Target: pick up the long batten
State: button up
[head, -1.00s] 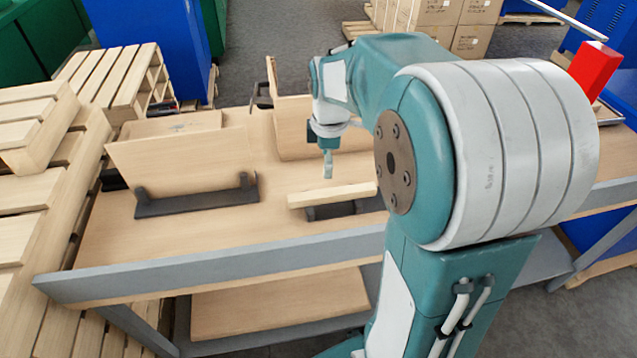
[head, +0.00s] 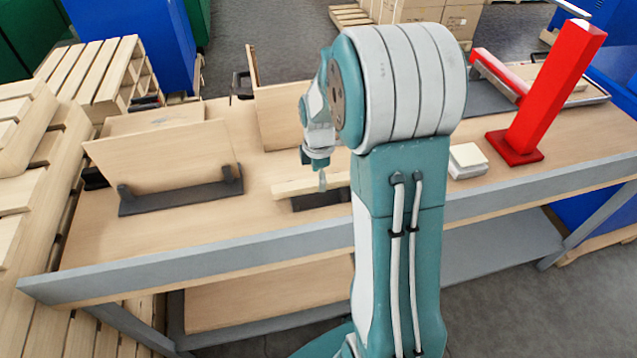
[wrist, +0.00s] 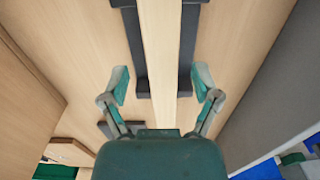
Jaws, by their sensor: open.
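The long batten (head: 300,186) is a pale wooden bar on a dark holder (head: 318,201) on the workbench; its right part is hidden behind my arm in the head view. In the wrist view the batten (wrist: 160,50) runs from the top edge down toward my gripper's palm, over the dark holder (wrist: 190,50). My gripper (wrist: 160,84) is open, with one finger on each side of the batten and visible gaps between. In the head view my gripper (head: 322,181) is small, pointing down at the batten.
A wooden panel (head: 165,160) leans in a dark stand (head: 180,192) to the left. Another upright panel (head: 280,115) stands behind. A red post (head: 548,90) and a white block (head: 467,160) are to the right. Pallets (head: 40,190) border the bench's left end.

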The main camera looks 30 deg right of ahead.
jog(key=shift+f, duration=0.6)
jog(key=shift+a+f, duration=0.15)
jog(key=shift+a, duration=0.35)
jog(key=c, duration=0.8)
jog(key=shift+d, duration=0.25)
grip_shut()
